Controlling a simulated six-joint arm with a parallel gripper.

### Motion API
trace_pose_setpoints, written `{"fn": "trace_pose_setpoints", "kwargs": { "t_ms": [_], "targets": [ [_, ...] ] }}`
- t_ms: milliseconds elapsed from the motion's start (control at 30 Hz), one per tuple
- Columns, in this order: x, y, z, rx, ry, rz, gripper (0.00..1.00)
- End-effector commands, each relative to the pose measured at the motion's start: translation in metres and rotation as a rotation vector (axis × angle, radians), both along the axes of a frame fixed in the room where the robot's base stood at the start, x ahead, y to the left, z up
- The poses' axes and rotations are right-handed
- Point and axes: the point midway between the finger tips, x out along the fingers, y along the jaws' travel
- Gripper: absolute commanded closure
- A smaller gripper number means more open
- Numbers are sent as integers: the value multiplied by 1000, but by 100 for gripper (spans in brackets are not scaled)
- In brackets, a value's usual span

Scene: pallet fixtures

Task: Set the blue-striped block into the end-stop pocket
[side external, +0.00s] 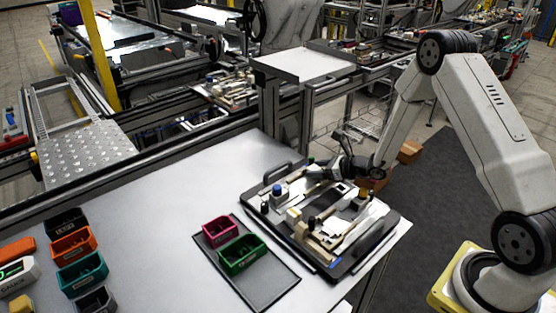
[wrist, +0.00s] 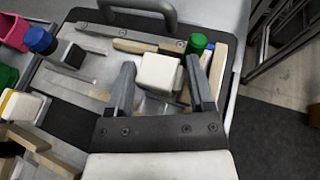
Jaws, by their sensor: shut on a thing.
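My gripper (wrist: 163,72) is over the far part of the pallet fixture. A white block (wrist: 160,73) sits between its fingers, which are shut on it; no blue stripe shows on its visible faces. In the side external view my gripper (side external: 316,174) hides most of that block. Wooden rails, one along the fixture's far edge (wrist: 150,46) and one at its right (wrist: 217,70), form a corner just beyond the block. I cannot tell for certain that this corner is the end-stop pocket. A green-topped post (wrist: 197,44) stands at the corner, with a small blue patch beside it.
A blue-topped knob (wrist: 41,40) stands at the fixture's left. A white block with a yellow stripe (wrist: 22,106) lies nearer, by wooden bars. Magenta (side external: 220,230) and green (side external: 242,254) bins stand on a dark mat left of the fixture.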

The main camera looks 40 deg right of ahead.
Motion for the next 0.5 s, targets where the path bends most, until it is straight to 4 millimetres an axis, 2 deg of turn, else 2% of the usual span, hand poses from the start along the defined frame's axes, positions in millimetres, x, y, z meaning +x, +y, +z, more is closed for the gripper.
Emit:
{"fn": "trace_pose_setpoints", "kwargs": {
  "t_ms": [33, 200, 233, 300, 500],
  "targets": [
    [-2, 1, -7, 2, 16, -2, 97],
    [-2, 1, -9, 3, 19, -3, 97],
    [-2, 1, -9, 3, 19, -3, 22],
    [-2, 1, -9, 4, 20, -3, 0],
    [-3, 1, -9, 5, 20, -5, 0]
  ]
}}
